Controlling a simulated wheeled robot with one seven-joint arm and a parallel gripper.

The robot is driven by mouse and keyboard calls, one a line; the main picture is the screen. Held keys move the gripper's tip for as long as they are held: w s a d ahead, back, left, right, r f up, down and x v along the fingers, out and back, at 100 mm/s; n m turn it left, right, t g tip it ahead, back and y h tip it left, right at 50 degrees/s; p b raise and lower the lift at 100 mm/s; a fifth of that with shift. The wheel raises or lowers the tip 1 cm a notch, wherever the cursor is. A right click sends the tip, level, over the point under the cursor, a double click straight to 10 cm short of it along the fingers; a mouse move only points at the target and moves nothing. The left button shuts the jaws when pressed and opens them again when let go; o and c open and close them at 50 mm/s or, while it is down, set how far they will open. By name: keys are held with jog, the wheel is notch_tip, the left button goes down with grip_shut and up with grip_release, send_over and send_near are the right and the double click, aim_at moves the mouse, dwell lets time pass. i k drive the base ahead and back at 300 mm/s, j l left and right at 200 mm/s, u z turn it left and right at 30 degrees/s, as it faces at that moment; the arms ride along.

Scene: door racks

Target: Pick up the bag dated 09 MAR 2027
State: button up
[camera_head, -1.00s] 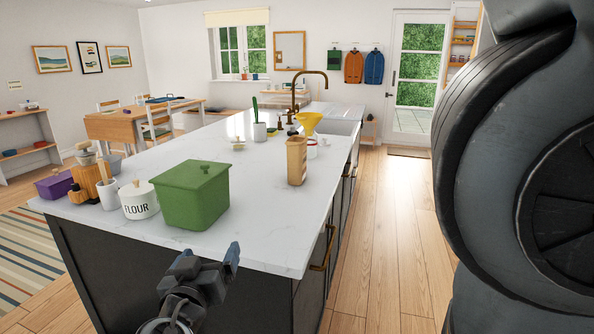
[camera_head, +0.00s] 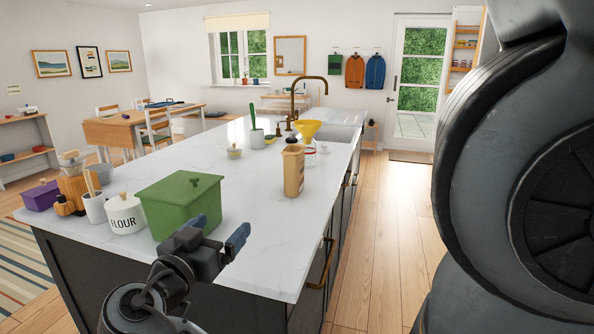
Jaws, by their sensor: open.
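I see no bag with a readable date. A tan upright container or bag (camera_head: 293,171) with a dark top stands on the island's white worktop (camera_head: 235,245); I can make out no date on it. My gripper (camera_head: 216,232) is open and empty. In the picture it is at the island's near edge, just in front of the green lidded box (camera_head: 168,213) and overlapping its lower right corner. The tan container is farther back and to the right of my gripper.
A white flour jar (camera_head: 126,215), a utensil pot (camera_head: 95,208) and a purple box (camera_head: 41,196) stand left of the green box. A yellow funnel (camera_head: 307,130) stands behind the tan container. The right front of the worktop is clear, as is the wooden floor (camera_head: 385,235) to the right.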

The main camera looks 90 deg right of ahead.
aim_at(293, 156)
jog(key=k+l, duration=0.1)
jog(key=l, duration=0.55)
jog(key=k+l, duration=0.1)
jog(key=l, duration=0.55)
jog(key=k+l, duration=0.1)
jog(key=l, duration=0.5)
